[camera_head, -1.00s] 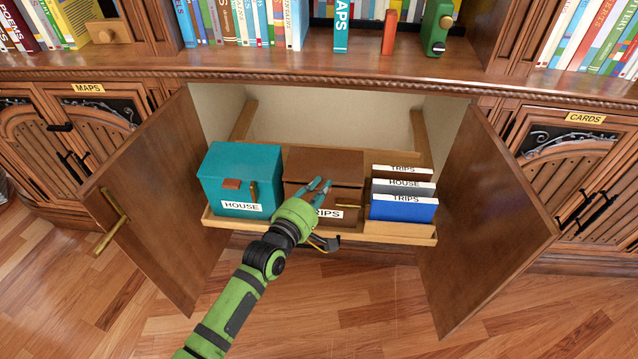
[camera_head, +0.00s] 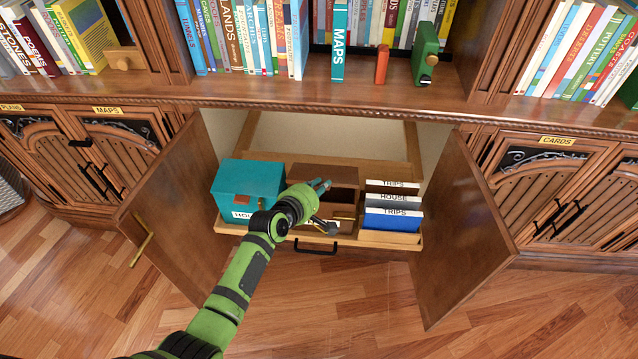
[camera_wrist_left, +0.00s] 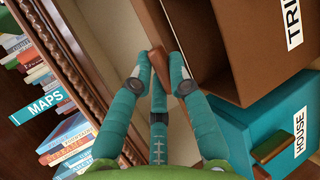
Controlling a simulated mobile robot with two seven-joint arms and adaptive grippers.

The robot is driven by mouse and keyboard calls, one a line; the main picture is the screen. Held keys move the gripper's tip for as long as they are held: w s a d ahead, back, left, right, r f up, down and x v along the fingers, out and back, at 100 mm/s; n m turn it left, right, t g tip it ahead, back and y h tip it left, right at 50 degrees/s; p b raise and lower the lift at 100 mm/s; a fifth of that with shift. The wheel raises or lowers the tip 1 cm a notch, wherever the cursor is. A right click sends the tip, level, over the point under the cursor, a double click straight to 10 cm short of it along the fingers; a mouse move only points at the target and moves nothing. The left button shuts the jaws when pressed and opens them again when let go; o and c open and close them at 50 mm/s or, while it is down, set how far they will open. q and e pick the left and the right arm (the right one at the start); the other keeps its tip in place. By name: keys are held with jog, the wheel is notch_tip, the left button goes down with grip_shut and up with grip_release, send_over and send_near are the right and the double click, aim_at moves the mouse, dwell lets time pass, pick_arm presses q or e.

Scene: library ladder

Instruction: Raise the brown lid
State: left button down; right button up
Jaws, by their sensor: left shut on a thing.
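The brown box labelled TRIPS stands in the pull-out tray between the teal box and the file cards. Its brown lid (camera_head: 325,171) is tilted up at the front, with a dark gap over the box (camera_head: 345,197). My left gripper (camera_head: 320,184) is at the lid's front edge and covers part of the box and its label. In the left wrist view, my teal fingers (camera_wrist_left: 157,78) are shut on the lid's small brown tab (camera_wrist_left: 158,62), and the open box (camera_wrist_left: 270,50) is beside them. My right gripper is not in view.
The teal HOUSE box (camera_head: 248,182) stands close on the left, and the file cards (camera_head: 392,207) on the right. Open cabinet doors (camera_head: 165,225) and (camera_head: 462,230) flank the wooden tray (camera_head: 405,240). The bookshelf ledge (camera_head: 290,95) overhangs the cabinet.

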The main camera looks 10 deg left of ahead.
aim_at(320, 175)
pick_arm(q)
jog(key=shift+w+r+p, duration=0.5)
jog(key=shift+r+p, duration=0.2)
jog(key=shift+r, duration=0.1)
jog(key=shift+w+r+p, duration=0.3)
jog(key=shift+w+r, duration=0.1)
jog(key=shift+w, duration=0.05)
jog(key=c, duration=1.2)
grip_release()
jog(key=shift+o, duration=0.2)
jog(key=shift+s, duration=0.15)
jog(key=shift+f, duration=0.15)
jog(key=shift+s, duration=0.15)
